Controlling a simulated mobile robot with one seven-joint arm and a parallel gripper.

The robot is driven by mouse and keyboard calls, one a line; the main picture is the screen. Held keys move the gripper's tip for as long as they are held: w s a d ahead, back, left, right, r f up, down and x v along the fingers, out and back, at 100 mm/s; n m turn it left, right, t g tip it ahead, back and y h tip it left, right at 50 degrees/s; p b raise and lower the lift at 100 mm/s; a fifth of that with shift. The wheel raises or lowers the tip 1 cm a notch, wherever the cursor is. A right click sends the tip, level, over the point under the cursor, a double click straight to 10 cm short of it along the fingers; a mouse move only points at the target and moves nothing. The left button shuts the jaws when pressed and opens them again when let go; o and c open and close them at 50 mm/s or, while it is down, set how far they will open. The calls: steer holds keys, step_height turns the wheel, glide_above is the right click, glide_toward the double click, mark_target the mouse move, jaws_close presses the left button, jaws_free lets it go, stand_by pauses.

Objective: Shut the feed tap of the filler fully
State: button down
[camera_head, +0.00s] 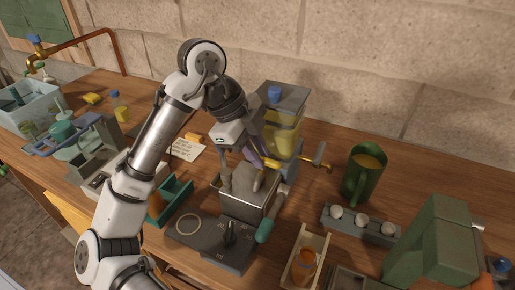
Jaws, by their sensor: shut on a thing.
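The filler (283,132) is a clear tank of yellow liquid with a grey lid and a blue knob, behind a grey metal box. My gripper (248,157) reaches down at the tank's front left. It appears shut on a purple handle (254,160), which I take for the feed tap's; the fingers and wrist hide part of it. How far the tap is turned cannot be told.
The grey metal box (250,197) stands below my gripper, with a teal handle (266,228) at its right. A green mug (364,175) and a grey rack (360,225) with white round pieces stand right. A teal tray (177,196) and a note (187,150) lie left. A stone wall closes the back.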

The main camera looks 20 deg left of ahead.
stand_by(0.4)
steer(key=c, duration=1.4)
jaws_free()
steer(key=shift+o, duration=0.2)
steer(key=shift+r, duration=0.1)
steer(key=v, duration=1.3)
steer(key=shift+a+r+b, duration=0.2)
steer(key=shift+r+b, duration=0.1)
steer(key=shift+b, duration=0.1)
